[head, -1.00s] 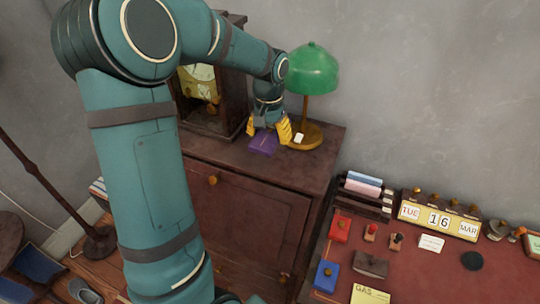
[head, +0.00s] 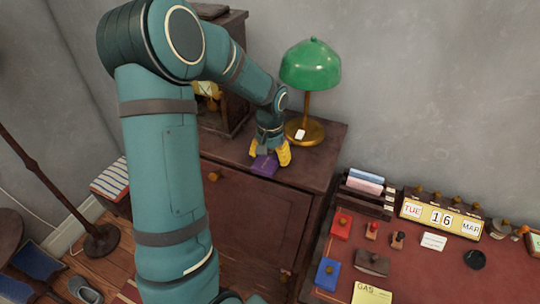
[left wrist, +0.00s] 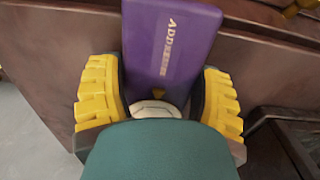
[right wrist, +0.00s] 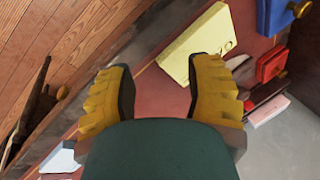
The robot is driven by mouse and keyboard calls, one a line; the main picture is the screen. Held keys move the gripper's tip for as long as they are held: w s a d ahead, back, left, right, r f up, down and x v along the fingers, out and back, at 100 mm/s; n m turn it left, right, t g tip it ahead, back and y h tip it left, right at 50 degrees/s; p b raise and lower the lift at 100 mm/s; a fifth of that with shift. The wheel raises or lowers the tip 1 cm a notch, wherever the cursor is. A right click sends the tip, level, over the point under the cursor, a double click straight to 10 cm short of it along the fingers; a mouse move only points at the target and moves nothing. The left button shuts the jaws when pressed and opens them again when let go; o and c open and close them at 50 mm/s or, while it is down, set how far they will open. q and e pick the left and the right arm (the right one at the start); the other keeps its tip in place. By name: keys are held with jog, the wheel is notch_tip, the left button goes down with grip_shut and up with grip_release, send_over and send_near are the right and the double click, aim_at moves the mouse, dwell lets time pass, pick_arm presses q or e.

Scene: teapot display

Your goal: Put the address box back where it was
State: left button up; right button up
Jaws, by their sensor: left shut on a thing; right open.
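The purple address box (head: 265,165) is at the front edge of the dark cabinet top (head: 315,165) in the head view. I cannot tell whether it rests on the top or hangs just above it. My left gripper (head: 269,157) points down and is shut on the address box. In the left wrist view the box (left wrist: 175,45) lies between the yellow fingers (left wrist: 160,80), with its lettered face showing. My right gripper (right wrist: 160,75) is open and empty in the right wrist view, above the red desk. It is outside the head view.
A green lamp (head: 310,65) stands just behind and right of my left gripper. A dark clock case (head: 238,80) stands left of it, partly behind my arm. The red desk (head: 430,275) at right holds a date block (head: 440,217), stamps and a yellow note (head: 371,294).

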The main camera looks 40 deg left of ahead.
aim_at(270, 155)
pick_arm(q)
jog(key=shift+f, duration=0.2)
pick_arm(e)
jog(key=shift+f, duration=0.15)
pick_arm(q)
jog(key=o, duration=1.3)
jog(key=shift+c, duration=0.2)
jog(key=shift+r, duration=0.15)
jog(key=shift+r, duration=0.2)
pick_arm(e)
jog(key=shift+r, duration=0.2)
pick_arm(q)
notch_tip(270, 155, up, 12)
jog(key=p, duration=0.1)
jog(key=shift+f+p, duration=0.15)
jog(key=shift+p, duration=0.15)
pick_arm(e)
jog(key=shift+r, duration=0.75)
